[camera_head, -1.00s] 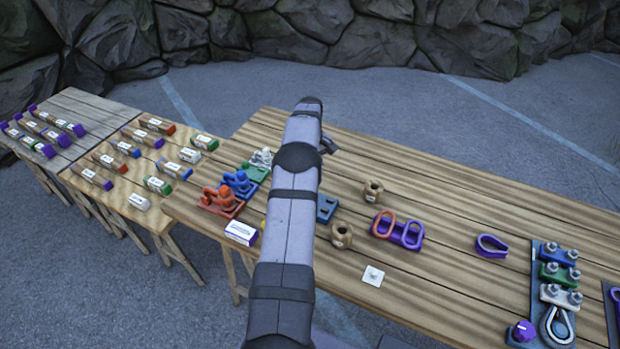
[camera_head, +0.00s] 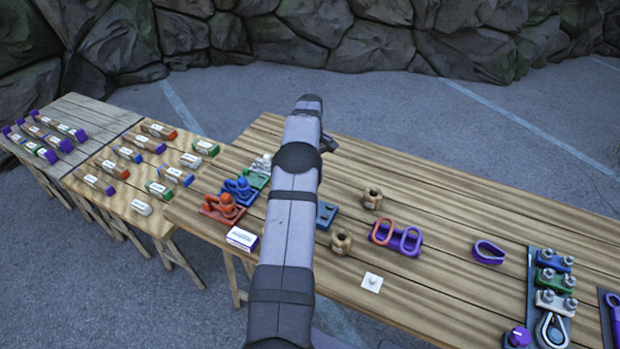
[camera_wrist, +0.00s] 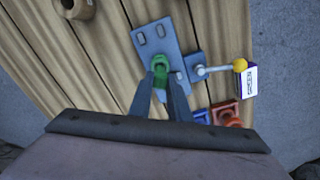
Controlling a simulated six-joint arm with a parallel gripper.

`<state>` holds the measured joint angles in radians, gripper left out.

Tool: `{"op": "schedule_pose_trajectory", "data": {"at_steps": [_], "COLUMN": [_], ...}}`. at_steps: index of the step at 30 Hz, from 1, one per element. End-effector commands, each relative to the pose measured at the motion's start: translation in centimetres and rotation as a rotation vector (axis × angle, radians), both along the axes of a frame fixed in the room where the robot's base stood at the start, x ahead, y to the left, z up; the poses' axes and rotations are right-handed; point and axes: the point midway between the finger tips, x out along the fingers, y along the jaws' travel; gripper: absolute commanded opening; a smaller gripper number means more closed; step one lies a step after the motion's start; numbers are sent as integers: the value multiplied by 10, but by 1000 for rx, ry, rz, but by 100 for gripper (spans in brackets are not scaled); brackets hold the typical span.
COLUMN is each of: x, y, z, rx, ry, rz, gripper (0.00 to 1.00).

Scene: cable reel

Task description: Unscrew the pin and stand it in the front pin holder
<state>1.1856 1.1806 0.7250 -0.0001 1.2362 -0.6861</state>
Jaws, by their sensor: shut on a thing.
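In the wrist view my gripper (camera_wrist: 164,82) is shut on a small green piece (camera_wrist: 160,68) with a rounded, looped top, above a blue plate with holes (camera_wrist: 148,42). I cannot tell whether this piece is the pin or whether it is clear of the plate. Two brown holders with round holes stand on the table in the head view, a nearer one (camera_head: 341,242) and a farther one (camera_head: 373,199). One brown holder also shows at the top of the wrist view (camera_wrist: 78,8). In the head view my arm hides the gripper and most of the blue plate (camera_head: 327,215).
A grey rod with a yellow ball end (camera_wrist: 239,65) sticks out beside the plate, near a white and purple box (camera_wrist: 249,81). Red (camera_head: 222,208) and blue (camera_head: 240,188) shackles stand left of my arm. Purple and orange links (camera_head: 397,236) lie to the right.

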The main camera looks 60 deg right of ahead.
Motion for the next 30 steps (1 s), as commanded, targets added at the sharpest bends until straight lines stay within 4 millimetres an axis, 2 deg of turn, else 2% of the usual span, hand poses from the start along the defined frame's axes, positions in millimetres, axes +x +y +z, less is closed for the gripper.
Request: {"op": "schedule_pose_trajectory", "data": {"at_steps": [13,30], "x": [0,0], "y": [0,0], "z": [21,22], "rx": [-1,-1], "ry": [0,0], "rz": [0,0], "gripper": [0,0]}}
